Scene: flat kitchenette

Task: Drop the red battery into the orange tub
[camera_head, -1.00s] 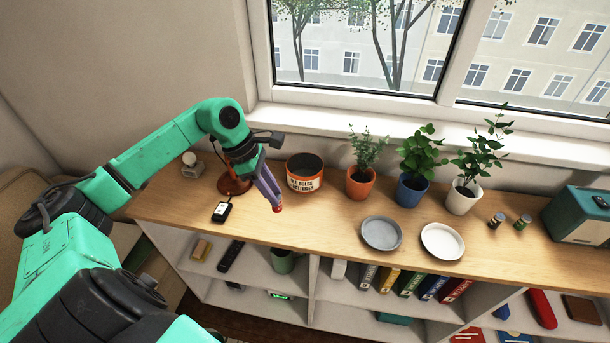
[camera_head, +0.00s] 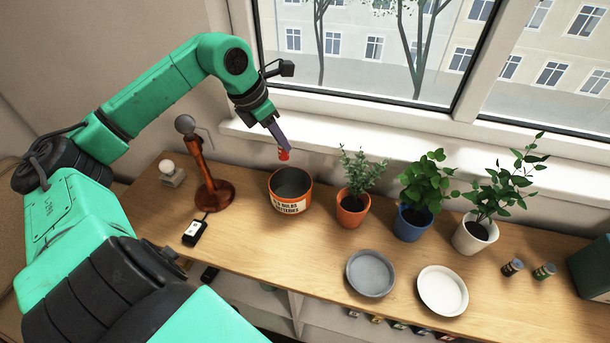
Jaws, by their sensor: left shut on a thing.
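My left gripper (camera_head: 279,141) is shut on the red battery (camera_head: 284,155), which sticks out below the fingertips. The battery is held in the air, in the picture just above the far rim of the orange tub (camera_head: 290,205). The tub stands upright on the wooden counter, with a label on its front, a dark open mouth and a grey inside that looks empty where I can see it. The battery and the tub appear apart. I cannot tell exactly whether the battery is over the mouth or behind it. My right gripper is out of view.
A brown lamp-like stand (camera_head: 212,192) and a black device (camera_head: 195,232) are left of the tub. Potted plants begin close on its right with an orange pot (camera_head: 351,214). A grey plate (camera_head: 370,273) and a white plate (camera_head: 443,291) lie in front. The window sill runs behind.

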